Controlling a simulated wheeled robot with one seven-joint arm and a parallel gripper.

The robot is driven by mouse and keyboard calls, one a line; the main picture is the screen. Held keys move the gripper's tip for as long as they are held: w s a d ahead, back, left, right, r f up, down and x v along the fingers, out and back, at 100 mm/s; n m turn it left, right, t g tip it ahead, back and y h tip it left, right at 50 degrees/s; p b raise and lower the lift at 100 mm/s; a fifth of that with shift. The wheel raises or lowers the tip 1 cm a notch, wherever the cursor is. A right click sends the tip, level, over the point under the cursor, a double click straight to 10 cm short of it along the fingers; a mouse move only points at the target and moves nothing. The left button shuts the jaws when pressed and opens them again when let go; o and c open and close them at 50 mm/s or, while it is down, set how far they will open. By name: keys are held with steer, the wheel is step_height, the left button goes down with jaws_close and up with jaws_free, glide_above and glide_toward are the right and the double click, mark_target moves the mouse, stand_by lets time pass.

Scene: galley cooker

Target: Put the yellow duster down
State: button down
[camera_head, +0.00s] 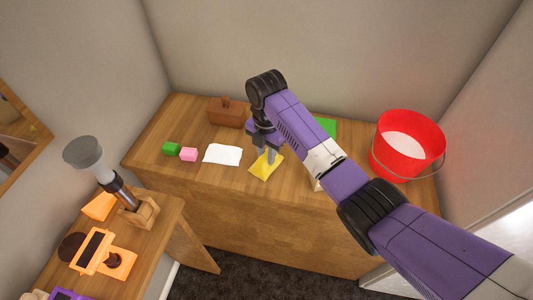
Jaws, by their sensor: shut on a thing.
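The yellow duster (262,170) is a flat square of cloth at the front middle of the wooden counter. It lies at or very near the counter top; I cannot tell whether it touches. My gripper (270,156) points down at its upper part and is shut on it. My arm comes in from the lower right and hides part of the counter to the right of the duster.
Left of the duster on the counter (150,148) are a white cloth (222,155), a pink block (188,154) and a green block (171,148). A brown basket (227,113) stands behind. A green item (326,126) and a red bucket (407,148) are right.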

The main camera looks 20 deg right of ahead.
mark_target(266, 154)
steer(key=c, duration=1.2)
jaws_free()
steer(key=shift+f, duration=0.1)
step_height(266, 154, up, 12)
steer(key=p, duration=0.1)
steer(key=shift+r+p, duration=0.2)
steer(key=shift+p, duration=0.1)
steer(key=shift+w, duration=0.1)
